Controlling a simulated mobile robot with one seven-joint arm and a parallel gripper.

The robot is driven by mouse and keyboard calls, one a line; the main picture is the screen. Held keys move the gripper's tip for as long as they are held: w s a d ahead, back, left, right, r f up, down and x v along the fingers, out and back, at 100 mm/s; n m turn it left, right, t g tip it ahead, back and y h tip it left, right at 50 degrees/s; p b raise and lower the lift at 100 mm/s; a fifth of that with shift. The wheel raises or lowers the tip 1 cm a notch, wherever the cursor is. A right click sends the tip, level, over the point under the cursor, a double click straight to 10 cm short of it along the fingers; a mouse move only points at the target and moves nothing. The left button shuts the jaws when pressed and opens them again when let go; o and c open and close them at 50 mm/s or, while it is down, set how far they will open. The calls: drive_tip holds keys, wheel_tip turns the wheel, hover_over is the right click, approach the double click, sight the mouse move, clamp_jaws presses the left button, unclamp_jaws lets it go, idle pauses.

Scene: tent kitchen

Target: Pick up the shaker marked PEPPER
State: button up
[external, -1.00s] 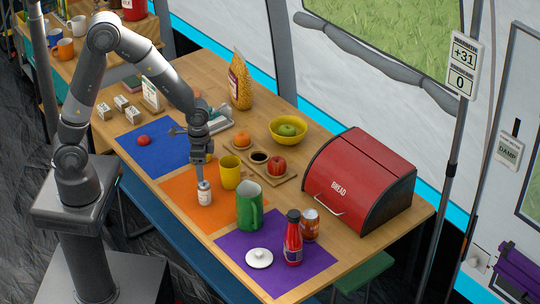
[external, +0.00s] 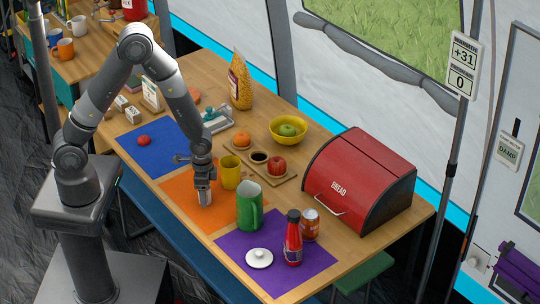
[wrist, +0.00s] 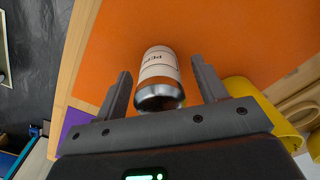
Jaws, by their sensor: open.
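The shaker (wrist: 158,75) stands on the orange mat in the wrist view. It has a white label with dark lettering, partly readable, and a silver metal cap. My gripper (wrist: 162,85) is open, with one finger on each side of the shaker and a visible gap to each. In the external view my gripper (external: 204,190) is lowered over the orange mat (external: 172,192), and it hides most of the shaker there.
A yellow mug (external: 230,172) stands close beside my gripper, also in the wrist view (wrist: 262,110). A green pitcher (external: 249,206) is in front to the right. A red bread box (external: 350,185) and a wooden tray (external: 288,178) with fruit lie farther right.

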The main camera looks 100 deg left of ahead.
drive_tip(key=shift+f, duration=0.6)
drive_tip(key=shift+c, duration=0.3)
drive_tip(key=c, duration=1.1)
